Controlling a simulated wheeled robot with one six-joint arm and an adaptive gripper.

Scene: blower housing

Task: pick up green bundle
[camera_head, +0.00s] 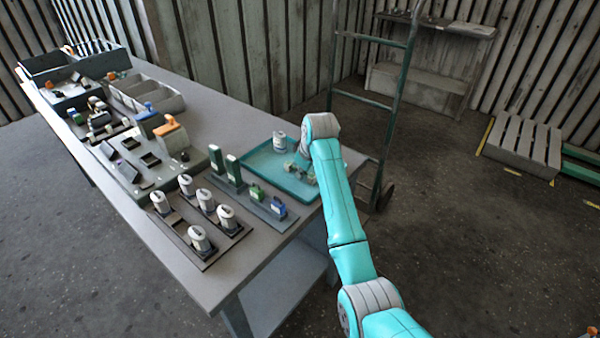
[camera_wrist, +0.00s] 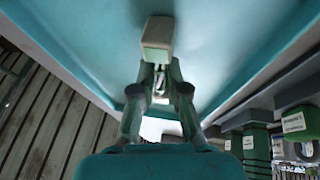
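My gripper (camera_wrist: 160,78) is over the teal tray (camera_head: 262,157) at the near right part of the table; in the head view my arm's end mostly hides it. In the wrist view its fingers converge towards a small block (camera_wrist: 157,38) with a pale green face, which lies against the tray floor. I cannot tell whether the fingertips touch it or grip it. Small greenish pieces (camera_head: 292,168) lie in the tray beside my arm. A small green item (camera_head: 257,192) stands in a grey rack beside a blue one (camera_head: 279,208). I cannot tell which is the green bundle.
A white cylinder (camera_head: 279,141) stands in the tray. Two tall green blocks (camera_head: 233,170) and several white canisters (camera_head: 199,238) stand in holders left of it. Grey bins (camera_head: 150,92) occupy the far table. A green hand truck (camera_head: 385,130) stands behind the tray.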

